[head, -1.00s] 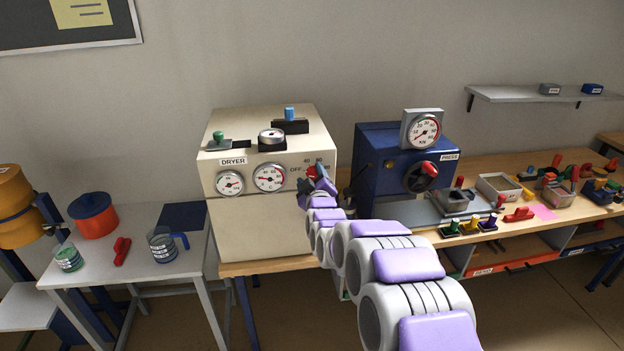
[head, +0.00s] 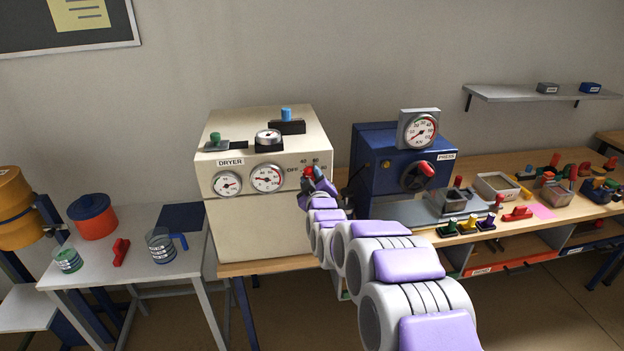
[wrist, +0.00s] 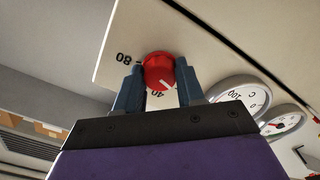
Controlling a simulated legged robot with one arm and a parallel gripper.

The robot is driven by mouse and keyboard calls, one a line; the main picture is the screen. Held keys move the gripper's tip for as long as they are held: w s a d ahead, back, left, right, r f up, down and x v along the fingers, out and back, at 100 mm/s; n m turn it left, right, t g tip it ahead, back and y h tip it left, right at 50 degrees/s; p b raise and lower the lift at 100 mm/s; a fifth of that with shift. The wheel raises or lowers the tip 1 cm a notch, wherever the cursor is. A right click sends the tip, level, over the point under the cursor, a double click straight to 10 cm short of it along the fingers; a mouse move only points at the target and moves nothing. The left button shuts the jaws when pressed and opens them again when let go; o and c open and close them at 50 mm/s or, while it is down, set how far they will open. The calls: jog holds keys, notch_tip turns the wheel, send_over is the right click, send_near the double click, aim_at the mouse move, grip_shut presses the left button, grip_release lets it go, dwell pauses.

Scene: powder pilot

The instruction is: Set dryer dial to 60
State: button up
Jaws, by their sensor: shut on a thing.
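The cream dryer (head: 265,215) stands on the wooden bench, with its label and two round gauges on the front. Its red dial (head: 308,171) is at the right of the front face, with OFF, 40, 60 and 80 marks around it. My gripper (head: 313,182) is at this dial. In the wrist view, the two blue fingers of my gripper (wrist: 158,85) are shut on the red dial (wrist: 158,72), one on each side. A white pointer line on the dial shows near the 40 mark. The 80 mark shows to the left; the 60 mark is hidden there.
The blue press (head: 385,165) with its gauge stands close to the right of my gripper. A small table (head: 110,265) at the left holds a red pot (head: 93,218) and a jug (head: 160,246). Several trays and coloured handles lie on the bench at the right.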

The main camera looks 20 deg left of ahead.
jog(key=shift+a+r, duration=0.1)
jog(key=shift+r, duration=0.1)
jog(key=m+p, duration=0.1)
jog(key=m, duration=0.3)
jog(key=shift+r+m+p, duration=0.1)
jog(key=shift+m+p, duration=0.2)
jog(key=shift+p, duration=0.05)
jog(key=m, duration=0.5)
jog(key=shift+p, duration=0.3)
jog(key=m, duration=0.6)
jog(key=shift+b, duration=0.35)
jog(key=shift+w+m+b, duration=0.1)
jog(key=shift+m+b, duration=0.5)
jog(key=shift+m, duration=1.6)
jog(key=o, duration=0.8)
jog(key=shift+w+d+f, duration=0.1)
jog(key=shift+d+f, duration=0.1)
jog(key=shift+o, duration=1.1)
